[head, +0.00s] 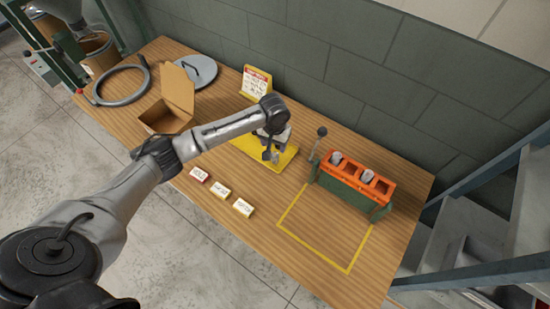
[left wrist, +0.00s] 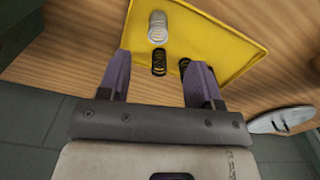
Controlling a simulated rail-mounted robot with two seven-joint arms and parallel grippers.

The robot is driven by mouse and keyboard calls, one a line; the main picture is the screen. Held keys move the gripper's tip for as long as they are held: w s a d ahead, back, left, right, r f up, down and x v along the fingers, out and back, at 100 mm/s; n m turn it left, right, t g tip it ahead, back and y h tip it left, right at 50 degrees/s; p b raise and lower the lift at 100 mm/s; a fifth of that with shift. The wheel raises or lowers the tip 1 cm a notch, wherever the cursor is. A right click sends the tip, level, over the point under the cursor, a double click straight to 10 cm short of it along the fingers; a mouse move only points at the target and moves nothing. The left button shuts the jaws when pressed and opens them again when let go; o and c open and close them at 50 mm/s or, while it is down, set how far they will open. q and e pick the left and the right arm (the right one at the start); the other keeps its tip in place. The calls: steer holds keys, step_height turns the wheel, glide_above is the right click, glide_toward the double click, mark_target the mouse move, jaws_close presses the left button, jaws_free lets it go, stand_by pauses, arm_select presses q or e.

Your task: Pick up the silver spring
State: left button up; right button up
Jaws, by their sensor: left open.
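The silver spring (left wrist: 157,27) lies on the yellow tray (left wrist: 225,28), near the top of the left wrist view. A black spring (left wrist: 159,62) lies just below it in that view. Part of another dark spring (left wrist: 184,64) shows beside the right finger. My left gripper (left wrist: 160,62) is open and empty over the tray. The black spring shows between its fingers, and the silver spring shows just past the fingertips. In the head view, my left gripper (head: 270,154) hangs over the yellow tray (head: 284,161), and I cannot make out the springs there. My right gripper is not in view.
An orange and green fixture (head: 352,182) with a lever stands right of the tray. An open cardboard box (head: 165,118) stands to the left. A yellow sign (head: 256,82) stands behind, near the wall. Several small labelled blocks (head: 220,192) lie in front. The yellow-outlined area is clear.

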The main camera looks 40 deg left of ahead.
mark_target(275, 155)
arm_select(q)
steer(key=shift+w+d+f+b, duration=0.1)
steer(key=shift+f+b, duration=0.25)
steer(key=shift+f, duration=3.75)
steer(key=shift+c, duration=0.2)
steer(key=c, duration=0.9)
steer(key=shift+r, duration=0.1)
steer(key=shift+c, duration=0.2)
